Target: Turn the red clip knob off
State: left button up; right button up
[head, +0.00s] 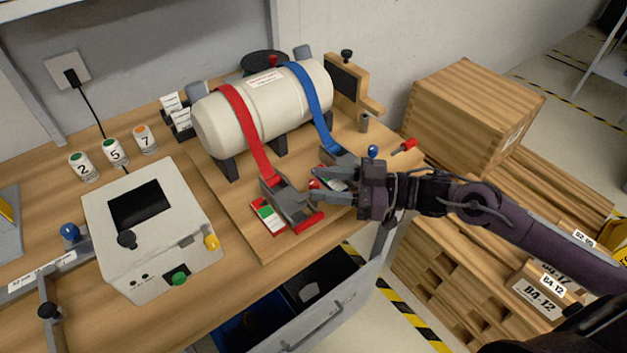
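The red strap (247,128) runs over a white cylinder (265,105) down to a grey clip (286,199) with a red end, beside a small green and white plate (268,215). A small red knob (314,184) shows at the clip's upper right. My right gripper (325,192) reaches in from the right, with its fingertips right at this knob. I cannot tell whether the fingers touch it or how far apart they are. The blue strap's clip (340,160) is behind the gripper and partly hidden. My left gripper is out of view.
A white box (150,230) with a dark screen and several knobs stands at left. Numbered containers (115,151) stand behind it. An open drawer (330,318) juts out below the table. Wooden crates (470,105) stand at right, near my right arm.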

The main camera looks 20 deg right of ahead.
jog(key=shift+x, duration=1.3)
grip_shut()
